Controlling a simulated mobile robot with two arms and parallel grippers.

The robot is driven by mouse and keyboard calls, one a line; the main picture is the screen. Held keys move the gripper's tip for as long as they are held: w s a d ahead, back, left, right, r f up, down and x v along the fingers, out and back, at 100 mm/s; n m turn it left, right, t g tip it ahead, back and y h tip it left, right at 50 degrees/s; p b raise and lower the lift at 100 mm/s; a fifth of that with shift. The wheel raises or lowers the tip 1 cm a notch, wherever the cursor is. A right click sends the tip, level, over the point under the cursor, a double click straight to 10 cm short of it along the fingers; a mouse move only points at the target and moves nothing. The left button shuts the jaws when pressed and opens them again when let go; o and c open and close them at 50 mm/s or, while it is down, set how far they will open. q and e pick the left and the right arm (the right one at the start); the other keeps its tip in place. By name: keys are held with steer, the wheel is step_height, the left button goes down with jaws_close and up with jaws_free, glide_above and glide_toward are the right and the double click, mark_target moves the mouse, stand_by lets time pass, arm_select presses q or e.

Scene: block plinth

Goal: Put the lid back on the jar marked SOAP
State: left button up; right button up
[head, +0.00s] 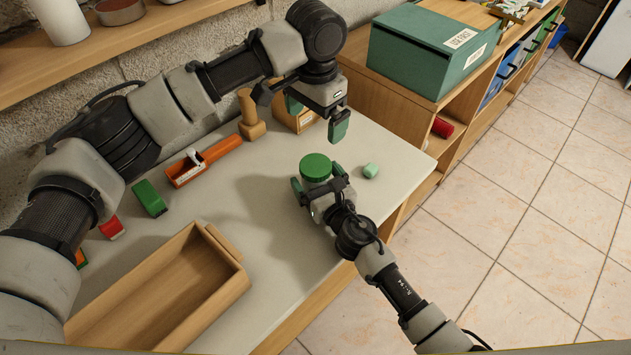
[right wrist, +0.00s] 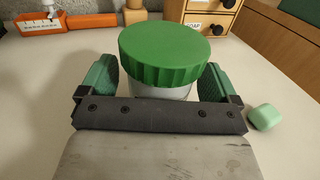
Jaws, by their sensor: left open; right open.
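A jar (right wrist: 160,92) with a pale body stands on the table, its green ribbed lid (head: 316,167) on top. The lid (right wrist: 165,42) hides most of the jar, and no marking on the jar shows. I cannot tell whether the lid is seated fully. My right gripper (head: 318,180) is open, with one finger on each side of the jar below the lid; contact is unclear. It also shows in the right wrist view (right wrist: 158,80). My left gripper (head: 315,115) is open and empty, above the table behind the jar.
A pale green block (head: 371,171) lies right of the jar. A small drawer box (right wrist: 202,16) labelled SOAP stands behind, near a wooden peg-shaped object (head: 250,115). The table's right edge is close.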

steer(key=v, duration=1)
steer(key=shift+s+d, duration=0.2)
steer(key=shift+s, duration=0.15)
